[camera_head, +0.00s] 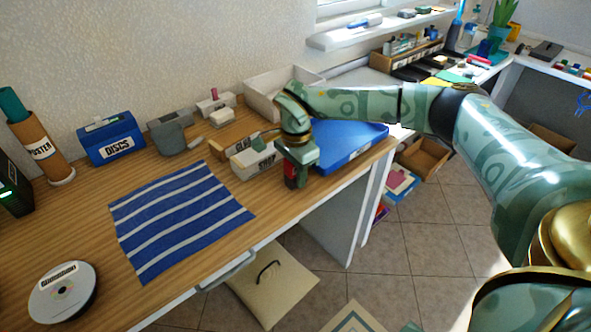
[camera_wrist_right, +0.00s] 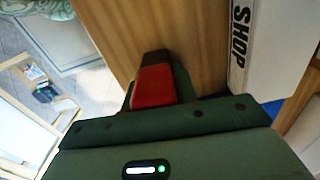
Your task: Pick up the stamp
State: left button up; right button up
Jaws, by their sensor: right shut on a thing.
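My right gripper (camera_head: 296,166) is near the front edge of the wooden desk, just right of the white box lettered SHOP. It is shut on a small red block with a dark end, which looks like the stamp (camera_head: 290,172). In the right wrist view the red stamp (camera_wrist_right: 153,86) shows beyond the dark green gripper body, over the wood. The fingers hide part of it. I cannot tell whether its lower end touches the desk. My left gripper is not in view.
The white SHOP box (camera_head: 254,161) is close beside the gripper, with a blue tray (camera_head: 345,146) on its right. A striped cloth (camera_head: 178,215), a blue DISCS box (camera_head: 111,139) and a disc stack (camera_head: 63,292) are further left. Bare wood lies around the cloth.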

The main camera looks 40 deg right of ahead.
jog(key=shift+r, duration=0.1)
